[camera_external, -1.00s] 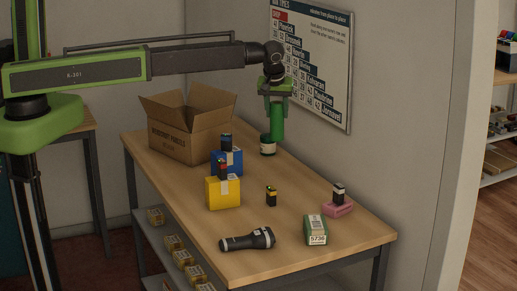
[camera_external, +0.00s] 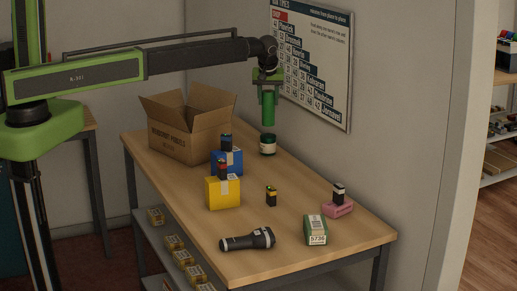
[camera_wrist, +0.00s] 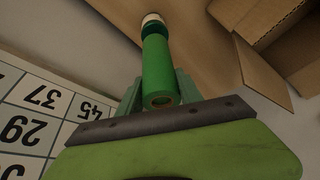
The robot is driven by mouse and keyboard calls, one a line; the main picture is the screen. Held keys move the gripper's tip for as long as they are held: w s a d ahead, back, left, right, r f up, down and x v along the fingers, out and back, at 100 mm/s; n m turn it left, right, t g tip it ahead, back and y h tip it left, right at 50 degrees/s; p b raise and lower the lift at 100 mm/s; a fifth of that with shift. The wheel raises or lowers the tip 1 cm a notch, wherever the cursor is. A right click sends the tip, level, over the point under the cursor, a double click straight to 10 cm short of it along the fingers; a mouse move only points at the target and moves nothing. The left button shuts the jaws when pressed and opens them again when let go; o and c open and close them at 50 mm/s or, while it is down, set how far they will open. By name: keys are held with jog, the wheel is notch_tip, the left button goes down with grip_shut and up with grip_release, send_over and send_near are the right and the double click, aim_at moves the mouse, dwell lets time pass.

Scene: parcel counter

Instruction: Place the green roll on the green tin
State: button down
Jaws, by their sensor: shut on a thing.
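My gripper (camera_external: 268,92) is shut on the green roll (camera_external: 268,112) and holds it upright. The roll also shows between the fingers in the wrist view (camera_wrist: 157,75). The green tin (camera_external: 268,146) is a short dark green can with a pale band, standing on the table at the back right, close to the wall. The roll hangs just above the tin in the external view, with a small gap in the picture. In the wrist view the tin (camera_wrist: 152,22) lies beyond the roll's far end, partly hidden by it; I cannot tell there whether they touch.
An open cardboard box (camera_external: 185,135) stands left of the tin. Blue (camera_external: 233,163) and yellow (camera_external: 222,194) boxes with batteries on top, a flashlight (camera_external: 248,239), a green carton (camera_external: 316,230) and a pink block (camera_external: 338,208) are nearer. A wall sign (camera_external: 318,60) hangs behind.

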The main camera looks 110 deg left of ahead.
aim_at(268, 107)
jog(key=shift+s+a+f, duration=0.15)
jog(key=shift+a+f, duration=0.1)
jog(key=shift+a, duration=0.2)
notch_tip(268, 107, down, 4)
jog(key=b, duration=0.4)
jog(key=shift+f, duration=0.15)
jog(key=shift+d+r, duration=0.1)
jog(key=shift+r, duration=0.1)
jog(key=shift+f, duration=0.15)
jog(key=c, duration=0.8)
grip_release()
jog(key=shift+r+p, duration=0.3)
jog(key=shift+r, duration=0.1)
jog(key=p+v, duration=1)
jog(key=v, duration=0.1)
jog(key=shift+d+r+p, duration=0.1)
jog(key=shift+r+p, duration=0.25)
jog(key=shift+p, duration=0.05)
jog(key=shift+f, duration=0.1)
